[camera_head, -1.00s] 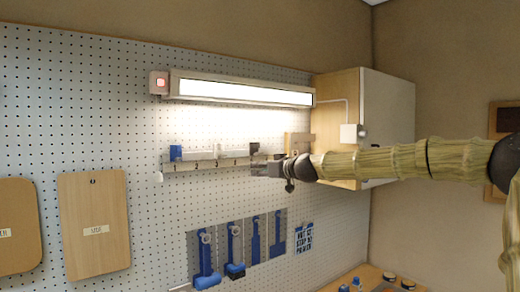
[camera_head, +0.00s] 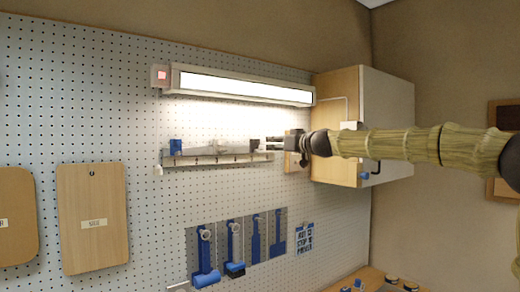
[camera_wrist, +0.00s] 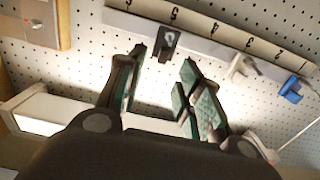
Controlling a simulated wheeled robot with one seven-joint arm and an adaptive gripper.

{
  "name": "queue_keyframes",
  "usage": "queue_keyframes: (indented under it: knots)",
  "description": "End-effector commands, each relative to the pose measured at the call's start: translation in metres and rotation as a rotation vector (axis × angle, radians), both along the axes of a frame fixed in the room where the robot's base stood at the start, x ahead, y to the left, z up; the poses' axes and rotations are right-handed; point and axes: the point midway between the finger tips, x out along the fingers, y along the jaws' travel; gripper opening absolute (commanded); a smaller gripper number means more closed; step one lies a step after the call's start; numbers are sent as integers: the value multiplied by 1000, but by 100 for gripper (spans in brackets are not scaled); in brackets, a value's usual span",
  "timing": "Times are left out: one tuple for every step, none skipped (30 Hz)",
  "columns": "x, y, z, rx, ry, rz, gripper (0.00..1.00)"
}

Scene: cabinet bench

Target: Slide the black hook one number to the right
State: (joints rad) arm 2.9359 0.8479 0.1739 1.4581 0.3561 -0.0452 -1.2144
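The black hook (camera_wrist: 168,42) hangs on a pale rail (camera_wrist: 200,42) with printed numbers, near the 5. In the head view the black hook (camera_head: 254,146) is near the rail's right end. My gripper (camera_wrist: 163,60) is open and empty. Its two fingertips are spread to either side of the hook's lower end in the wrist view; I cannot tell how deep the hook sits between them. In the head view my gripper (camera_head: 275,143) comes from the right, at the hook's height. A white hook (camera_wrist: 243,66) and a blue hook (camera_wrist: 291,88) sit on the same rail.
A lit lamp bar (camera_head: 245,88) runs above the rail. A wooden cabinet (camera_head: 338,120) stands to the right, close to my wrist. Blue tools (camera_head: 235,250) hang below on the pegboard. Wooden boards (camera_head: 93,218) hang at the left.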

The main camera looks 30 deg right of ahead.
Motion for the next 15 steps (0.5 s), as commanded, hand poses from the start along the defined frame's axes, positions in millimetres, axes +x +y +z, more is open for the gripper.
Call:
queue_keyframes:
  knots:
    - [1, 0, -4, -1, 0, -2, 36]
    - [2, 0, -4, -2, -1, -2, 36]
    - [3, 0, -4, -2, 0, -2, 36]
    - [3, 0, -4, -2, 0, -1, 36]
    - [4, 0, -4, -2, -1, -1, 36]
    - [5, 0, -3, -2, -2, -1, 36]
    - [5, 1, -3, -1, -3, -1, 36]
    - [6, 1, -3, -2, -3, -1, 36]
    - [7, 2, -2, -2, -4, 0, 36]
    - [7, 2, -2, -1, -5, 1, 36]
    - [8, 2, -2, -2, -6, 1, 36]
    - [9, 3, -1, -2, -7, 2, 36]
    - [9, 4, -1, -2, -8, 2, 36]
    - [10, 4, 0, -2, -8, 2, 36]
    - [10, 5, 0, -2, -10, 3, 36]
